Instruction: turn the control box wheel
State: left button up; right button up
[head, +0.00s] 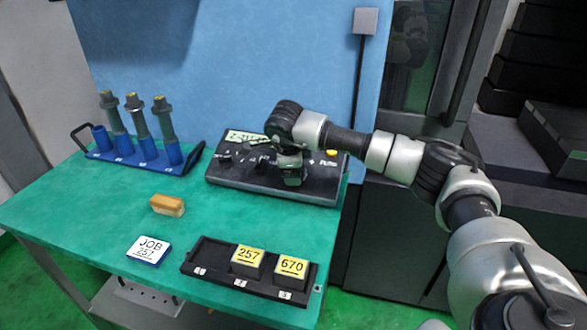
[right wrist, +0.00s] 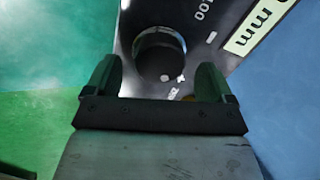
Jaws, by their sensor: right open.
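The black control box (head: 225,173) sits at the back right of the green table, with a lit display (head: 245,137) on its panel. My right gripper (head: 291,172) is over the right part of the box, pointing down. In the right wrist view the wheel (right wrist: 158,52), a dark round knob with a shiny rim, shows just ahead of and between the two fingers of my open right gripper (right wrist: 160,72). Gaps show on both sides of it; the depth between fingers and wheel I cannot tell. In the head view the gripper hides the wheel. My left gripper is not in view.
A blue rack (head: 140,160) with several tool holders stands at the back left. A brush (head: 167,205), a JOB card (head: 149,250) and a black tray (head: 215,268) with two yellow-labelled blocks lie in front. A blue panel (head: 250,70) rises behind.

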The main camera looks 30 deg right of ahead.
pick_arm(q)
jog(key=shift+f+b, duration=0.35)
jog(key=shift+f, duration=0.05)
pick_arm(e)
jog(key=v, duration=0.8)
jog(key=shift+s+r, duration=0.15)
jog(key=shift+r, duration=0.15)
jog(key=shift+c, duration=0.2)
